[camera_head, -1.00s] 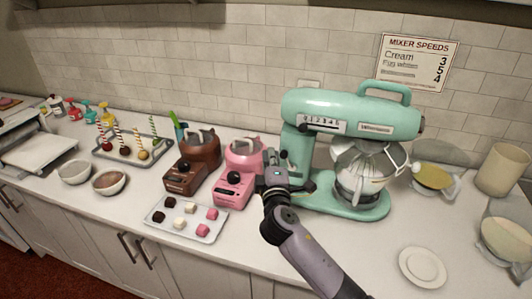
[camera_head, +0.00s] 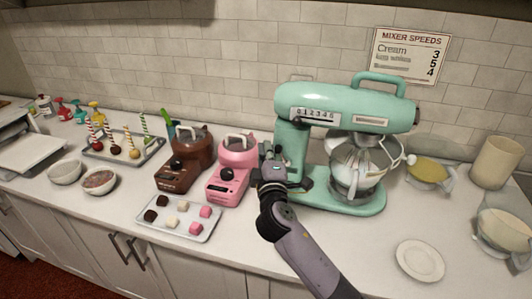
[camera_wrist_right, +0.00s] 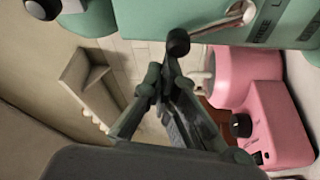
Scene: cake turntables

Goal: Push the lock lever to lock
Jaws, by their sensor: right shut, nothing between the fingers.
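The mint-green stand mixer (camera_head: 345,117) stands at the back of the counter, right of the pink machine (camera_head: 233,172). In the right wrist view, the lock lever has a silver arm (camera_wrist_right: 225,24) and a black knob (camera_wrist_right: 178,42) on the green mixer body (camera_wrist_right: 285,20). A label beside it reads FREE. My right gripper (camera_head: 267,155) is at the mixer's left side, between it and the pink machine. Its fingers (camera_wrist_right: 165,76) are shut and empty, with the tips close to the knob; I cannot tell whether they touch. My left gripper is not in view.
The pink machine, with its black dial (camera_wrist_right: 241,125), is close beside my right gripper. A brown machine (camera_head: 183,164) and a tray of small cubes (camera_head: 167,226) lie farther left. A white plate (camera_head: 420,260) is at the right front. The front counter below the mixer is clear.

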